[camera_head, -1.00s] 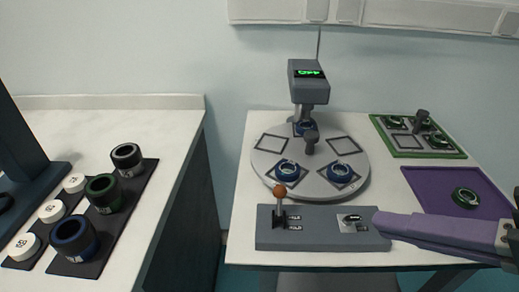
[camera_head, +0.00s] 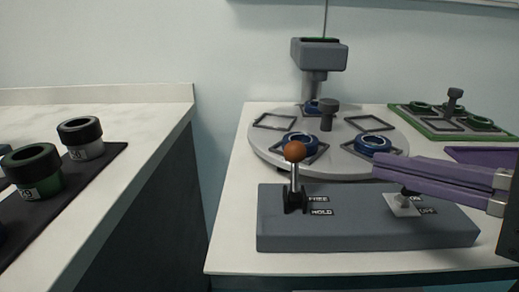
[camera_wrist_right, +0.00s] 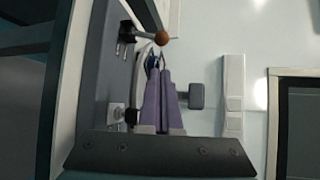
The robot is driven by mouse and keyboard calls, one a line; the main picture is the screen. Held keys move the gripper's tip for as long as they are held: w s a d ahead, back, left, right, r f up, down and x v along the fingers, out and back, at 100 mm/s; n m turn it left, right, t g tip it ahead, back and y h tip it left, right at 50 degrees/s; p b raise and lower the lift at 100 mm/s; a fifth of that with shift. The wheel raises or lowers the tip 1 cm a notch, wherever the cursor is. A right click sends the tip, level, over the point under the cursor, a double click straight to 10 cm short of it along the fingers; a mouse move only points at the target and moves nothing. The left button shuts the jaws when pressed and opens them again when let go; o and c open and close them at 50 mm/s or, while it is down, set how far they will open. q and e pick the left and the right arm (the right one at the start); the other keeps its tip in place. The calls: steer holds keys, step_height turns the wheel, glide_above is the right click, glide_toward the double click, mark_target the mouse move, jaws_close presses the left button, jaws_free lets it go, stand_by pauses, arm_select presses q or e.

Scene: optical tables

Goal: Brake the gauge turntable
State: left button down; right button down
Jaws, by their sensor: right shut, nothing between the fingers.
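The round grey turntable (camera_head: 275,158) carries blue rings and square outlines, with a dark knob (camera_head: 327,112) at its middle. In front of it is a grey control box (camera_head: 350,232). A lever with an orange ball (camera_head: 295,151) stands roughly upright on its left, beside FREE and HOLD labels; I cannot tell which it is set to. An ON/OFF switch (camera_head: 404,203) is on its right. My right gripper (camera_head: 377,167) has purple fingers, shut and empty, above the switch and right of the lever. In the wrist view the ball (camera_wrist_right: 162,38) is just beyond the fingertips (camera_wrist_right: 160,68).
A gauge head (camera_head: 319,54) stands behind the turntable; its display face is not readable. A green-edged tray (camera_head: 440,133) and a purple mat (camera_head: 482,154) are at right. A left-hand bench (camera_head: 150,103) holds dark-capped cylinders, with a gap between the benches.

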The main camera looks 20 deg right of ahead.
mark_target(295, 166)
steer(key=x, duration=1)
steer(key=shift+b, duration=0.35)
